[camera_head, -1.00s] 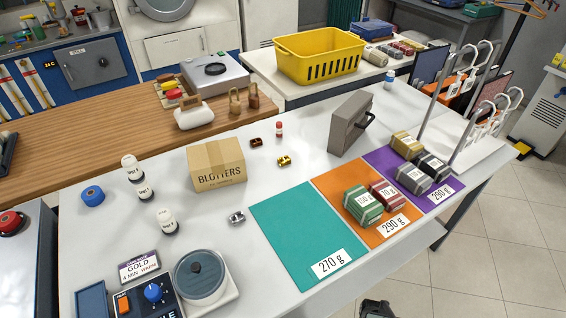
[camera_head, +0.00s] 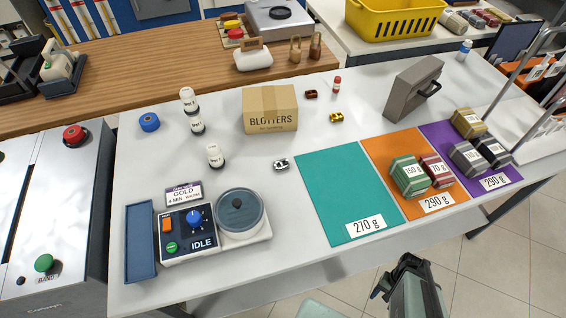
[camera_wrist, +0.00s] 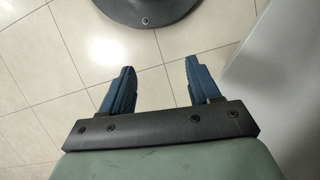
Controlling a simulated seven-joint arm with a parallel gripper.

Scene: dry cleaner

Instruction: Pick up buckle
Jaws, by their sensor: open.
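A small silver buckle-like piece (camera_head: 281,165) lies on the white table, left of the teal mat. A similar gold piece (camera_head: 336,117) and a dark copper one (camera_head: 311,94) lie right of the blotters box. My gripper (camera_head: 381,287) is low in front of the table's front edge, well apart from all three. None of the small pieces shows in the wrist view.
The blotters box (camera_head: 269,112), white bottles (camera_head: 216,157) and a machine with a round lidded pot (camera_head: 240,212) surround the silver piece. Bare table lies around it.

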